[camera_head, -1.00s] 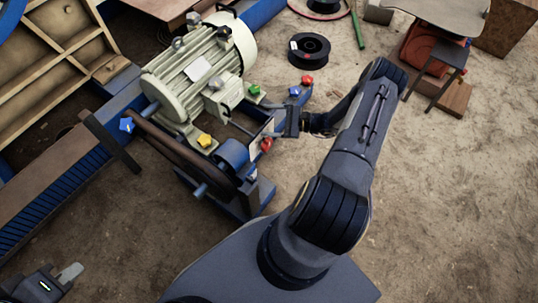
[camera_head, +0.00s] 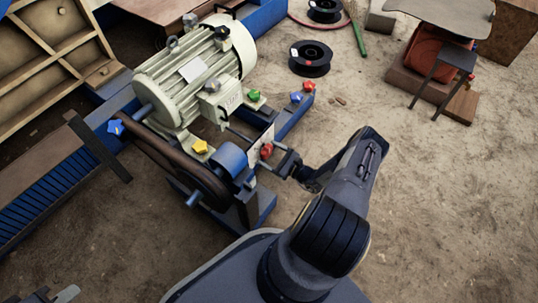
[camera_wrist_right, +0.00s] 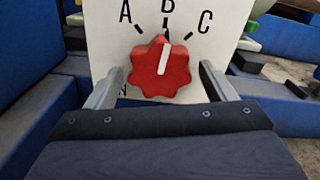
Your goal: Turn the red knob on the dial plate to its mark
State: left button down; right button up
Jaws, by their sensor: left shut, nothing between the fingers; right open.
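The red knob (camera_wrist_right: 160,68) sits on the white dial plate (camera_wrist_right: 100,45), which bears the letters A, B and C with tick marks. The knob's white pointer line points up, close to the B tick. Another letter at the lower left is partly covered by a finger. In the head view, the red knob (camera_head: 266,151) shows on the side of the machine, on the dial plate (camera_head: 254,156). My right gripper (camera_wrist_right: 161,72) is open, with one finger on each side of the knob and visible gaps. My left gripper (camera_head: 62,296) is shut and empty at the bottom left corner.
A cream motor (camera_head: 195,75) stands behind the plate. A yellow knob (camera_head: 200,147), a green knob (camera_head: 254,95), a blue knob (camera_head: 296,97) and another red knob (camera_head: 308,86) are nearby. A black spool (camera_head: 310,59) lies on the dirt.

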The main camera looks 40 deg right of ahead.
jog(key=shift+w+a, duration=0.1)
jog(key=shift+w, duration=0.3)
jog(key=c, duration=1)
